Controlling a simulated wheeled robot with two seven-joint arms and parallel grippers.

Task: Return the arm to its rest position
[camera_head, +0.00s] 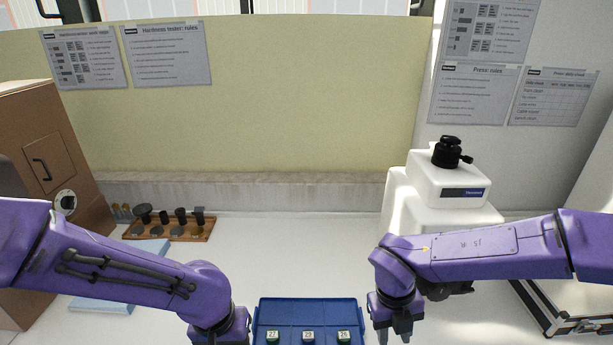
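My two purple arms reach in from the left and right sides over the white bench. My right gripper (395,335) points down just right of the blue tray (307,303), its dark fingertips apart at the bottom edge, with nothing seen between them. My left arm's wrist (222,326) is bent down just left of the tray, and its gripper is below the picture's edge. The tray holds three small numbered blocks (308,337) in a row, and its front is cut off.
A white tester (445,185) with a black knob stands behind my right arm. A wooden rack (172,232) with dark fittings sits at the back left, beside a brown cabinet (45,165). A light blue pad (100,303) lies partly under my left arm. The bench's middle is clear.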

